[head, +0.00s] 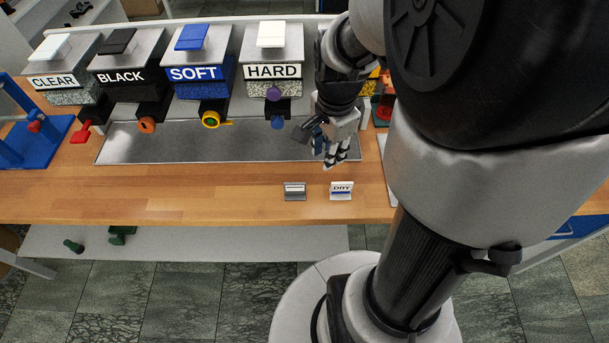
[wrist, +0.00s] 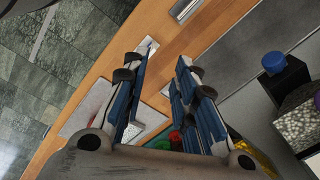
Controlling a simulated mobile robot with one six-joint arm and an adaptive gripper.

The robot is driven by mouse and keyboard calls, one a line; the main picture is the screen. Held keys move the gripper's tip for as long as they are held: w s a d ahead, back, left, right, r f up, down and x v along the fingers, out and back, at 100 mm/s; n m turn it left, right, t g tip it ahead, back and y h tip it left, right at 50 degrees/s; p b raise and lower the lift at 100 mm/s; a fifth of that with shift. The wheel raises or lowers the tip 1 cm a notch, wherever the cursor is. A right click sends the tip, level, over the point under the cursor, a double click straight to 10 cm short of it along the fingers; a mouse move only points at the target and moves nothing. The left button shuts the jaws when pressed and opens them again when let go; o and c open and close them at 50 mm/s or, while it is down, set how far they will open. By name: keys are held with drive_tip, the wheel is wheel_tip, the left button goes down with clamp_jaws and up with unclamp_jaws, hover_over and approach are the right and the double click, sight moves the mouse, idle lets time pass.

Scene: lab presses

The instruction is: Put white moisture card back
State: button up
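A small white card (head: 341,190) with a blue band, reading DRY, stands on the wooden table near its front edge. In the wrist view, a white and blue piece (wrist: 149,46) shows at the tip of the left finger; it seems to be this card, partly hidden. A small grey holder or card (head: 294,191) with a white strip stands just left of it; a grey piece (wrist: 185,9) at the top of the wrist view looks like it. My gripper (head: 335,162) is above the table, behind the DRY card. Its fingers (wrist: 167,57) are apart with nothing held between them.
Several dispensers labelled CLEAR, BLACK, SOFT and HARD (head: 272,72) line the back, with coloured knobs in front. A steel tray (head: 160,150) lies below them. A white plate (wrist: 88,112) lies at the right. The table's front left (head: 150,198) is clear.

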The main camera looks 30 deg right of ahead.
drive_tip(key=s+a+r+n+t, duration=0.1)
drive_tip(key=s+a+r+n, duration=0.4)
drive_tip(key=a+n, duration=0.2)
drive_tip(key=s+a+r+n+t, duration=0.2)
drive_tip(key=s+a+r+n, duration=0.3)
drive_tip(key=n, duration=0.6)
drive_tip(key=shift+a+r+t+y, duration=0.3)
drive_tip(key=shift+a+r, duration=0.3)
drive_tip(key=shift+a, duration=0.75)
drive_tip(key=shift+w, duration=0.1)
